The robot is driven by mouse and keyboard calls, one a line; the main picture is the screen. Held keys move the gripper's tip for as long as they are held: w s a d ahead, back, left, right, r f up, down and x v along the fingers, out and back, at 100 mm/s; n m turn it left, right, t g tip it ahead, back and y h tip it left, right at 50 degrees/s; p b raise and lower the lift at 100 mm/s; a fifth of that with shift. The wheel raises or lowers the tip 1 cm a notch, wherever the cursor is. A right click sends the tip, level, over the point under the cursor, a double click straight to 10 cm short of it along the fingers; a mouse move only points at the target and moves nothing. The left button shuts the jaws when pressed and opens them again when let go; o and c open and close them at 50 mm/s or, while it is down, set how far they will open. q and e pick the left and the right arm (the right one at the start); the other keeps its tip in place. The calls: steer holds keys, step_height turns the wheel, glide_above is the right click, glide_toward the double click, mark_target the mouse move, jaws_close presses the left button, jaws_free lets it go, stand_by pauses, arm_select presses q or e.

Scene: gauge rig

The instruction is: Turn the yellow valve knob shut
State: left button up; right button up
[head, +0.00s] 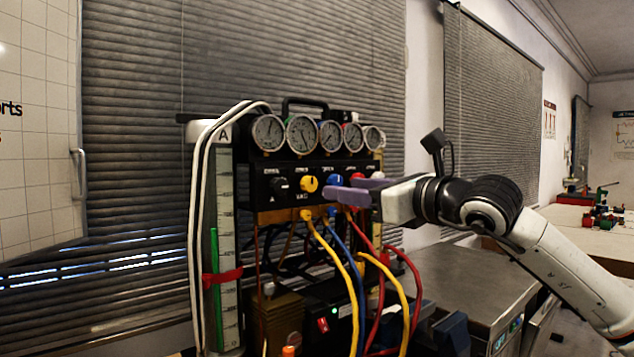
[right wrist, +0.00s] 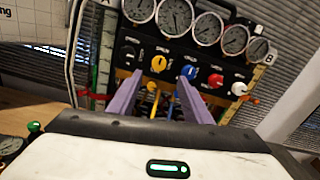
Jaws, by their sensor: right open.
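The yellow valve knob (head: 309,183) sits on the black front panel of the gauge rig (head: 262,190), between a black knob (head: 279,185) and a blue knob (head: 334,181). In the right wrist view the yellow knob (right wrist: 158,64) shows with a pointer ridge tilted off upright. My right gripper (head: 345,190) has purple fingers and is in front of the panel, right of the yellow knob and apart from it. In the right wrist view its fingers (right wrist: 153,92) are spread with nothing between them, pointing towards the panel below the yellow and blue knobs. My left gripper is not in view.
Several round gauges (head: 302,134) line the rig's top. Yellow, blue and red hoses (head: 352,275) hang below the panel. White tubes and a scaled column (head: 227,250) stand at left. A grey bench (head: 470,275) lies to the right.

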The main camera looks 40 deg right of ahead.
mark_target(312, 185)
steer(key=w+p, duration=0.1)
steer(key=w, duration=0.1)
steer(key=w+p, duration=0.1)
steer(key=w, duration=0.2)
steer(key=w+p, duration=0.1)
steer(key=w, duration=0.1)
steer(key=shift+w+a+r, duration=0.15)
steer(key=shift+w+a, duration=0.05)
steer(key=shift+a, duration=0.2)
steer(key=shift+w+p, duration=0.3)
steer(key=shift+w, duration=0.3)
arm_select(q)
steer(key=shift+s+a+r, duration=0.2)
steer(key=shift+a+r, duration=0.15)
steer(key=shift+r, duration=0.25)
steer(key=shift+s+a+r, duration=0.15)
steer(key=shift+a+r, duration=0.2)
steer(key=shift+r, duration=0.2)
arm_select(e)
steer(key=shift+f, duration=0.2)
steer(key=c, duration=1.1)
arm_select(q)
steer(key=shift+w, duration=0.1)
arm_select(e)
steer(key=shift+o, duration=0.2)
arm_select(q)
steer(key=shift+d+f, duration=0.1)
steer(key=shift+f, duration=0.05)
